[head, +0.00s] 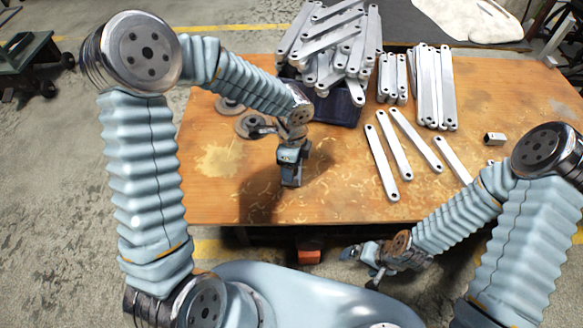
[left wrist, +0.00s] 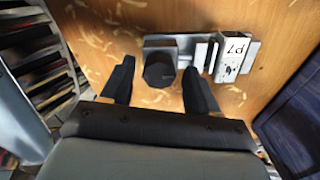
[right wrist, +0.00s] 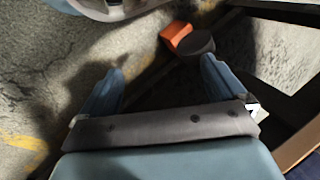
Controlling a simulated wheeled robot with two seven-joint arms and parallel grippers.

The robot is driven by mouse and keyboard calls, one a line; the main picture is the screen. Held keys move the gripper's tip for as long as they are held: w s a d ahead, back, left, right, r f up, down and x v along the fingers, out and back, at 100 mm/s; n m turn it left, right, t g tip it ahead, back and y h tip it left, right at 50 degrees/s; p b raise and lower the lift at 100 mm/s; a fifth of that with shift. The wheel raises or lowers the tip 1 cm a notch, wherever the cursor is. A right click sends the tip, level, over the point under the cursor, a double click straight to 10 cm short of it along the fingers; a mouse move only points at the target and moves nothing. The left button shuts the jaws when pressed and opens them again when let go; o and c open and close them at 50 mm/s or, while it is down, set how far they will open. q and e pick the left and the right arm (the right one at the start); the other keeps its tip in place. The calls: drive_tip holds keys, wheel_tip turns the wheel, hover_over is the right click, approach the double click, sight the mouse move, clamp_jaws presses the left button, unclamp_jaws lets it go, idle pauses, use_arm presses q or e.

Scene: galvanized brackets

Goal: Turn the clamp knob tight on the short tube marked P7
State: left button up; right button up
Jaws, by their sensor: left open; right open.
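In the left wrist view a dark faceted clamp knob (left wrist: 158,72) sits on a grey clamp (left wrist: 182,44) on the wooden table. The short tube marked P7 (left wrist: 232,57) is a pale metal piece held at the clamp's right end. My left gripper (left wrist: 159,66) is open, with one finger on each side of the knob and visible gaps to it. In the head view my left gripper (head: 290,177) is over the table's front middle and hides the clamp and tube. My right gripper (head: 364,262) is open and empty, low in front of the table, and also shows in the right wrist view (right wrist: 160,75).
A dark blue bin (head: 340,108) heaped with metal bars stands behind my left gripper. More bars (head: 435,90) lie to the right, with several loose ones (head: 381,162) in front. A small metal tube (head: 494,139) lies at the right. Round discs (head: 252,127) lie at the left.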

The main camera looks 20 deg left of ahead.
use_arm(q)
drive_tip(key=n+b, duration=0.2)
drive_tip(key=n, duration=0.1)
drive_tip(key=n+b, duration=0.1)
drive_tip(key=n, duration=0.3)
drive_tip(key=n+b, duration=0.2)
drive_tip(key=n, duration=0.2)
drive_tip(key=shift+f+b, duration=0.3)
drive_tip(key=shift+b, duration=0.05)
drive_tip(key=n+b, duration=0.1)
drive_tip(key=n, duration=0.2)
drive_tip(key=shift+r+n, duration=0.2)
drive_tip(key=shift+n, duration=0.8)
drive_tip(key=shift+c, duration=0.2)
drive_tip(key=c, duration=0.9)
